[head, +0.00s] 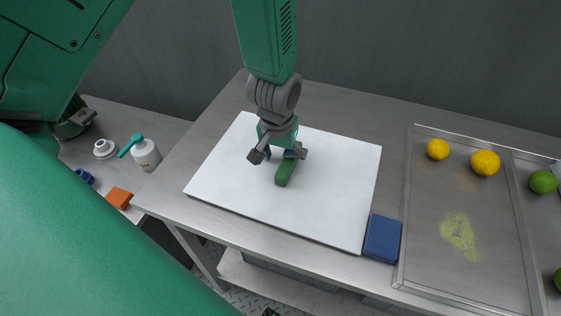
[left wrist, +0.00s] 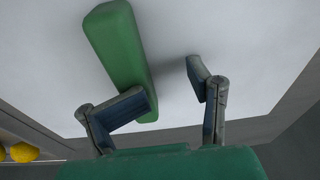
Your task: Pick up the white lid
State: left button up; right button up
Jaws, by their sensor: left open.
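The white lid (head: 335,190) is a flat white panel lying on the metal table, with a green bar handle (head: 286,170) near its middle. My left gripper (head: 277,155) is over the lid, at the handle, and its jaws are open. In the left wrist view the lid (left wrist: 240,40) fills most of the picture. There the handle (left wrist: 122,45) lies towards the left finger, which overlaps its near end; the right finger stands clear of it. I cannot tell whether the left finger touches the handle. My right gripper is not in view.
A blue block (head: 382,239) lies beside the lid's right front corner. A metal tray (head: 430,245) with lemons (head: 485,162) and limes (head: 543,181) is at the right. A white bottle (head: 146,155) and an orange block (head: 118,198) are on the left surface. A wall stands behind.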

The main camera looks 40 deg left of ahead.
pick_arm(q)
jog(key=shift+s+a+f, duration=0.15)
jog(key=shift+a, duration=0.55)
jog(key=shift+s+a+f, duration=0.1)
jog(key=shift+a+f, duration=0.05)
jog(key=shift+a, duration=0.5)
jog(key=shift+d, duration=0.6)
